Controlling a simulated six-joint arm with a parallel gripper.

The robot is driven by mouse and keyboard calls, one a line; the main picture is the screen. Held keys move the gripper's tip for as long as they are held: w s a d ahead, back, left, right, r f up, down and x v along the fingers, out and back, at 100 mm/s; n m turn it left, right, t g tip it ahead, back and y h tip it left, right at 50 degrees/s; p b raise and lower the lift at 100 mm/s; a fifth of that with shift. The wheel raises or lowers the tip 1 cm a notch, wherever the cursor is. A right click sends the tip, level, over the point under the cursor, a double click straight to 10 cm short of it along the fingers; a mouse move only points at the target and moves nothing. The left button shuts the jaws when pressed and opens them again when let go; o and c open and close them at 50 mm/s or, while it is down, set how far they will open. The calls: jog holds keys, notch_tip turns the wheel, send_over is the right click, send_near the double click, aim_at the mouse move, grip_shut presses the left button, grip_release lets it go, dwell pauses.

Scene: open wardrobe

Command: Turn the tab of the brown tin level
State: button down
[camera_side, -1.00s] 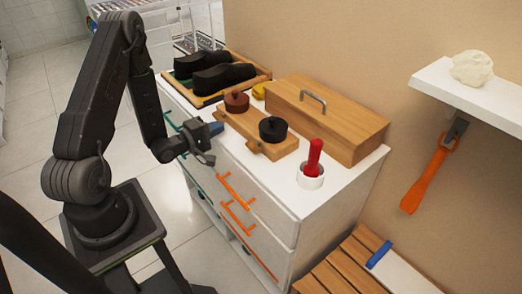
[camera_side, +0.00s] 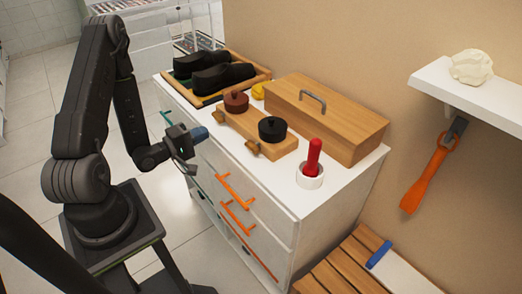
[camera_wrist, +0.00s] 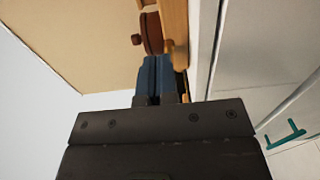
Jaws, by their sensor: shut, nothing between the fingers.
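The brown tin (camera_side: 236,101), with a knob on its lid, sits at the far end of a wooden block on the cabinet top. A small wooden tab (camera_side: 218,117) sticks out of the block's front beside it; its exact tilt is too small to tell. My gripper (camera_side: 203,133) is shut and empty, its blue fingers just in front of and below that tab, apparently apart from it. In the wrist view, the closed fingers (camera_wrist: 153,78) point towards the brown tin (camera_wrist: 152,33), and a wooden piece (camera_wrist: 179,55) lies just beyond their tips, partly hidden.
A black tin (camera_side: 272,129) sits on the block's near end with its own tab (camera_side: 253,147). A shoe tray (camera_side: 207,90), a wooden box (camera_side: 325,120) and a red-handled item in a white cup (camera_side: 312,170) share the top. Orange drawer handles (camera_side: 236,190) stick out below.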

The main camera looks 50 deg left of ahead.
jog(key=w, duration=0.3)
jog(key=w+f, duration=0.1)
jog(key=w, duration=0.1)
jog(key=shift+w+a, duration=0.15)
jog(key=shift+w, duration=0.45)
jog(key=shift+a+r, duration=0.1)
jog(key=shift+a, duration=0.05)
dwell(0.3)
jog(key=shift+r, duration=0.45)
dwell(0.5)
jog(key=shift+d, duration=0.35)
jog(key=s, duration=0.6)
jog(key=shift+f, duration=0.2)
